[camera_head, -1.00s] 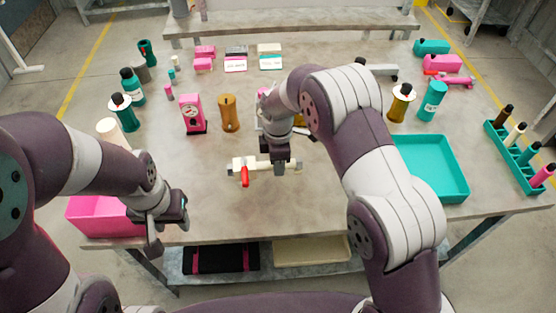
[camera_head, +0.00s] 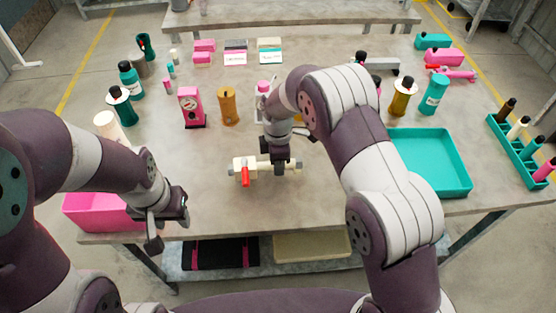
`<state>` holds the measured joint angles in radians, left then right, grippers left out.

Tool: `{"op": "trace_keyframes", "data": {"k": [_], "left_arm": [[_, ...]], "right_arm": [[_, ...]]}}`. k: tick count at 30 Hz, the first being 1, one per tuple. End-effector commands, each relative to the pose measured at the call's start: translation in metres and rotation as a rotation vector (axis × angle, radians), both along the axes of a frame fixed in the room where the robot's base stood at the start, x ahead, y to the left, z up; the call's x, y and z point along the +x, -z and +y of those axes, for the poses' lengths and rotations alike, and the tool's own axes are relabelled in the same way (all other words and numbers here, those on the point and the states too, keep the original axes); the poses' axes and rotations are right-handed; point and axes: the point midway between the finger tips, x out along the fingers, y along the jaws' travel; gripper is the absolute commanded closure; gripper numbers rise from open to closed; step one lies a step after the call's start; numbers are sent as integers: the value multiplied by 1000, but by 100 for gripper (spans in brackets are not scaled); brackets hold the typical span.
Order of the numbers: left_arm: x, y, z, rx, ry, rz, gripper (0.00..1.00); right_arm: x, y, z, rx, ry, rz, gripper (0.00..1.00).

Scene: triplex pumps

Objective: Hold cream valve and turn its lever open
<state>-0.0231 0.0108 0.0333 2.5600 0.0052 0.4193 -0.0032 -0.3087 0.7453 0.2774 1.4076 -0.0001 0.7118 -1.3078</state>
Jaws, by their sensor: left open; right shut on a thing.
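The cream valve (camera_head: 263,166) lies crosswise near the front middle of the table, with grey ends on both sides. Its red lever (camera_head: 245,177) is at its left part and points toward the table's front edge. My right gripper (camera_head: 279,169) comes down from above and is shut on the cream valve, right of the lever. Its fingers hide part of the valve body. My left gripper (camera_head: 170,222) is open and empty near the front left edge, by the pink bin, well left of the valve.
A pink bin (camera_head: 100,213) stands at the front left and a teal tray (camera_head: 432,162) at the right. A pink device (camera_head: 191,107) and a brown grinder (camera_head: 228,106) stand behind the valve. A teal rack (camera_head: 520,153) holds several bottles. The tabletop between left gripper and valve is clear.

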Motion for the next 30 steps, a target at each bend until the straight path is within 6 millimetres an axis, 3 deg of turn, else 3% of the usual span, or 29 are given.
{"op": "trace_keyframes", "data": {"k": [30], "left_arm": [[0,18,0,0,0,0,56]], "right_arm": [[1,29,0,1,0,-3,100]]}}
